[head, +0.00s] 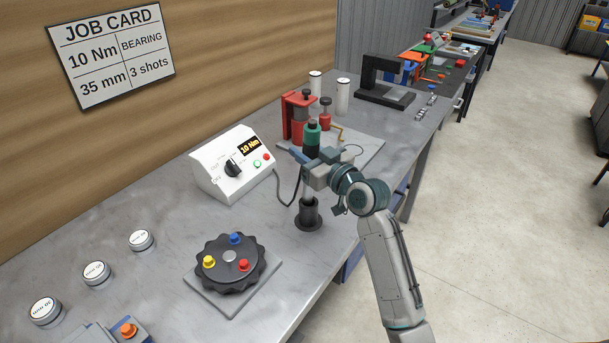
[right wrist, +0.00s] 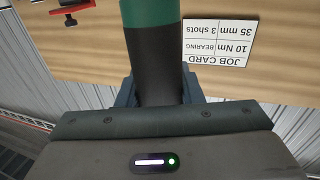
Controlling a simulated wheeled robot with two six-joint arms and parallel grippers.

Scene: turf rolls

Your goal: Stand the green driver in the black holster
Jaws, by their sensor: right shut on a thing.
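The green driver (head: 312,133) is upright in the head view, with a green upper body and a black band below. My right gripper (head: 305,160) is shut on its black part. The right wrist view also shows the driver (right wrist: 152,15) between the fingers. The black holster (head: 308,216), a short tube on a round base, stands on the bench directly below the gripper in the picture. My left gripper is not in view.
A white control box (head: 232,165) with a 10 Nm display stands left of the driver, a dark cable beside it. A black round fixture (head: 230,270) with coloured knobs is in front. A red press (head: 298,115) stands behind. The bench's right edge is close to the holster.

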